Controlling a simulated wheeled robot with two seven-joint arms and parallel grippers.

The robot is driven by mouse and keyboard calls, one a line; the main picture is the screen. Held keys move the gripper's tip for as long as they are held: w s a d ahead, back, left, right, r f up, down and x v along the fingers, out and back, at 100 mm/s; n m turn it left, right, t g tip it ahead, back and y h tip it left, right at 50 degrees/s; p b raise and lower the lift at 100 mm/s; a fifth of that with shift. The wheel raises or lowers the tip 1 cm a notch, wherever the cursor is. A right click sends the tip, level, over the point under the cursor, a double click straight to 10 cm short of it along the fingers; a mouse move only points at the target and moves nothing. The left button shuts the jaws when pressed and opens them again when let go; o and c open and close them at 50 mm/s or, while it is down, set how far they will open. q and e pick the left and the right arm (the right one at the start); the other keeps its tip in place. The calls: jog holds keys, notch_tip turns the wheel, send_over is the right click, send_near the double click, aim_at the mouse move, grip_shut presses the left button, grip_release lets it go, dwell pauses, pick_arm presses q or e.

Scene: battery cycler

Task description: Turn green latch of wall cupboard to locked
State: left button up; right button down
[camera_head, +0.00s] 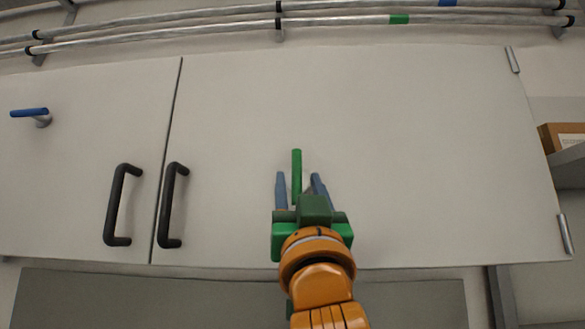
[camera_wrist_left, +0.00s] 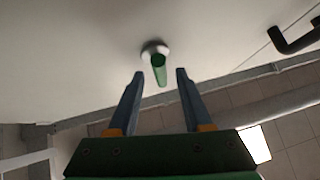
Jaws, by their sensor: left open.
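The green latch (camera_head: 297,168) is on the right door of the wall cupboard (camera_head: 400,140). Its bar looks upright in the head view, with its lower part seen between my fingers. My left gripper (camera_head: 299,179) is open, with one blue finger on each side of the latch. In the left wrist view, the green latch (camera_wrist_left: 159,68) on its pale round base lies in the gap between the open fingertips of the left gripper (camera_wrist_left: 160,72), with space on both sides. I cannot tell how deep it sits between them. My right gripper is not in view.
A blue latch (camera_head: 30,113), its bar near level, is on the left door. Two black handles (camera_head: 122,205) (camera_head: 172,205) flank the door gap. Pipes (camera_head: 330,18) run above the cupboard. A cardboard box (camera_head: 562,137) stands on a shelf at the right. The door around the latch is clear.

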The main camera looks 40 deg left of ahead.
aim_at(297, 160)
pick_arm(q)
jog(key=r+p, duration=0.1)
jog(key=r, duration=0.1)
jog(key=r+p, duration=0.1)
jog(key=r, duration=0.1)
jog(key=shift+s+d+r+p, duration=0.2)
jog(key=shift+r+p, duration=0.1)
jog(key=shift+p, duration=0.05)
jog(key=shift+w+a+p, duration=0.35)
jog(key=shift+w+a, duration=0.45)
jog(key=shift+a, duration=0.1)
jog(key=shift+w+a+f, duration=0.1)
jog(key=shift+w+a, duration=0.05)
jog(key=shift+w, duration=0.05)
jog(key=shift+s+d, duration=0.2)
jog(key=shift+d, duration=0.05)
jog(key=c, duration=0.5)
grip_shut()
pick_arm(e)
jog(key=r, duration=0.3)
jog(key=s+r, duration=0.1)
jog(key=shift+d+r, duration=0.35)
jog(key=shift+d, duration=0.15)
